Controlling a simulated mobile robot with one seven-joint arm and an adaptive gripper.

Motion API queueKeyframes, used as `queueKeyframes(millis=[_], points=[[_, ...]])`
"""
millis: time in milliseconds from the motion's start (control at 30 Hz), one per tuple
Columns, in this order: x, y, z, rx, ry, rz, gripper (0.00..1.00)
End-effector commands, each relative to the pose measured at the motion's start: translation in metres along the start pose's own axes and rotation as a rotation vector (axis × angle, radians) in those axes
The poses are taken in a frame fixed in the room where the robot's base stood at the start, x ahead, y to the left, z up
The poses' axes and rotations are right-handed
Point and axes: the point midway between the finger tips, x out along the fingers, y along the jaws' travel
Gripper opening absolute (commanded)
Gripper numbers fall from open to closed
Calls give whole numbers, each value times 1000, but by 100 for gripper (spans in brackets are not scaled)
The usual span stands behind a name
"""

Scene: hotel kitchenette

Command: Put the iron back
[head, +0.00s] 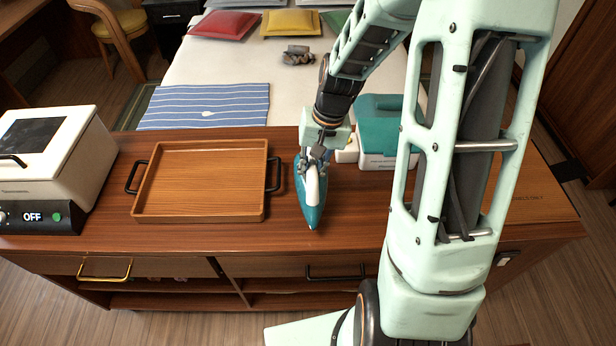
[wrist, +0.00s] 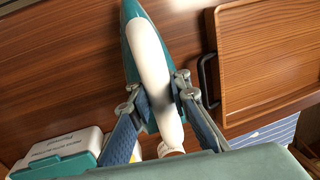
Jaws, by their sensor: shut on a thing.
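The iron (head: 312,208) is teal with a white handle. It is over the wooden counter between the tray and the teal-and-white station, its pointed tip toward the front edge. My gripper (head: 317,160) is shut on its white handle from above; the wrist view also shows my gripper (wrist: 157,94) with a finger on each side of the iron's handle (wrist: 150,55). I cannot tell whether the iron touches the counter. The teal-and-white station (head: 378,112) stands to the right and behind, partly hidden by my arm. Its corner shows in the wrist view (wrist: 68,150).
A wooden tray (head: 150,212) with black handles lies left of the iron. A white appliance (head: 80,150) marked OFF stands at the far left. Behind the counter is a bed (head: 205,65) with a striped cloth (head: 205,108) and cushions. Bare counter lies before the tray.

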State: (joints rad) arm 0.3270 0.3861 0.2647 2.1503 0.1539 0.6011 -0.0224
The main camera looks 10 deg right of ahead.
Motion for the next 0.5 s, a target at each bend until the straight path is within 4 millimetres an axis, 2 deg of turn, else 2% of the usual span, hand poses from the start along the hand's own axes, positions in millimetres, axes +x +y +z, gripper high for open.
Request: queueKeyframes(millis=[167, 333, 500], points=[[9, -4, -6, -1, 1, -1, 0], [29, 0, -5, 1, 0, -1, 0], [37, 2, -6, -1, 3, 0, 0]])
